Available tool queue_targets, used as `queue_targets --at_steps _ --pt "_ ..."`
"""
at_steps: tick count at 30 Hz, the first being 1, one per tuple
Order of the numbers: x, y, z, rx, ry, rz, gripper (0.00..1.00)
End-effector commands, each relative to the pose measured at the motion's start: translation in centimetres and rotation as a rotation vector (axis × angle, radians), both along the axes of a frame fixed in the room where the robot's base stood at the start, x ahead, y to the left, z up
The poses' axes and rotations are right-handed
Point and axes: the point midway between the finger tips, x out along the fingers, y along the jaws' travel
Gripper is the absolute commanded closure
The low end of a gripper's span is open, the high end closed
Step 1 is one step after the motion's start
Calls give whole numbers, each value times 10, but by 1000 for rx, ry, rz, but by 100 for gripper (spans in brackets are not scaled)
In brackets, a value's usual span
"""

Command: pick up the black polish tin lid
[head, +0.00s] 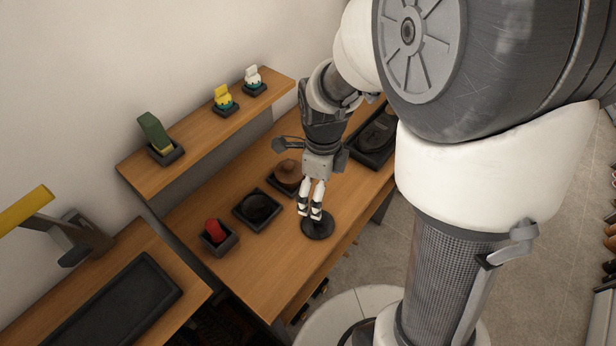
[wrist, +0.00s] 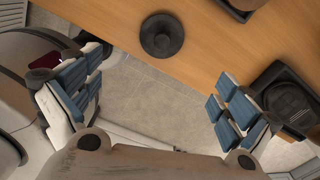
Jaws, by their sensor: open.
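The black polish tin lid (head: 318,226) looks like a round dark disc lying flat on the wooden bench near its front edge. In the wrist view the lid (wrist: 162,36) shows a raised round middle and lies beyond the fingertips, at top centre. My gripper (head: 310,209) points down and appears just above the lid in the head view, overlapping its far edge. In the wrist view my gripper (wrist: 160,78) has its fingers wide apart with nothing between them. The exact height of the fingertips over the bench cannot be told.
A larger dark tray (head: 352,152) is right. A shelf (head: 192,128) runs along the wall.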

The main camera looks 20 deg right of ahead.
Motion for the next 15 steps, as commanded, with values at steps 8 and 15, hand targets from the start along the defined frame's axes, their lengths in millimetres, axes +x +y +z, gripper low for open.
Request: queue_targets --at_steps 8,15 --pt "-1 0 -67 0 5 3 3" --pt "0 0 -96 0 1 4 3"
